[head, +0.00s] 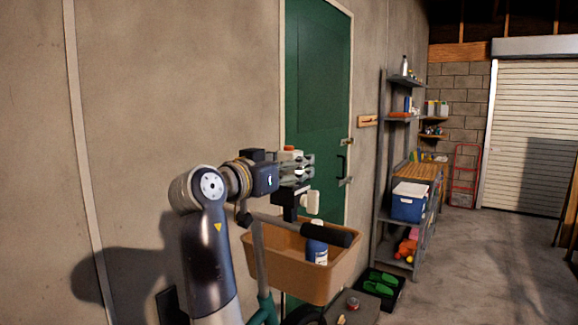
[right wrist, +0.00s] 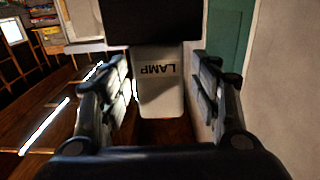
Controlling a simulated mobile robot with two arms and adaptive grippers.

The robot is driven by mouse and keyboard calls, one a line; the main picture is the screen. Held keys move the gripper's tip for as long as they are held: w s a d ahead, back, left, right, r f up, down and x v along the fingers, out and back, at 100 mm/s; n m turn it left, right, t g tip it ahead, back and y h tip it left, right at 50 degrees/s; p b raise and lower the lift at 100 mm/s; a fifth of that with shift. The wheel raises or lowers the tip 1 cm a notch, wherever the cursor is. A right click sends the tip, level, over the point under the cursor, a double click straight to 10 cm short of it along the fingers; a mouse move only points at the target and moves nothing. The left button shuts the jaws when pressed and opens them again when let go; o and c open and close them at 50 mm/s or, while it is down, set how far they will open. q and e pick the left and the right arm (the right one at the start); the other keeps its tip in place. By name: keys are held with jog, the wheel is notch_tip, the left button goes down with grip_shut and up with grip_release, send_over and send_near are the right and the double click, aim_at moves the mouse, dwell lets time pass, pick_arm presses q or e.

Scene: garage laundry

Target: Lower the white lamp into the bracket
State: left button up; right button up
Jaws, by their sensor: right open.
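The white lamp (right wrist: 158,88) stands between the spread fingers of my right gripper (right wrist: 160,92) in the right wrist view. Its LAMP lettering appears upside down there. A gap shows on each side of the lamp, so the fingers are open and apart from it. A black block (right wrist: 152,20), apparently the bracket, covers one end of the lamp; I cannot tell how deep it sits. In the head view my right gripper (head: 299,168) is at the lamp's orange-topped upper part (head: 289,156), above the black bracket (head: 285,207). My left gripper is out of view.
A handlebar with a black grip (head: 327,235) and a tan basket (head: 340,276) lie just below the gripper. The basket holds a blue bottle (head: 317,246). The green door (head: 318,85) and wall are close behind. A metal shelf (head: 382,165) stands farther right; open floor lies beyond.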

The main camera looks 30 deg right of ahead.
notch_tip(320, 180, up, 10)
dwell(0.5)
dwell(0.5)
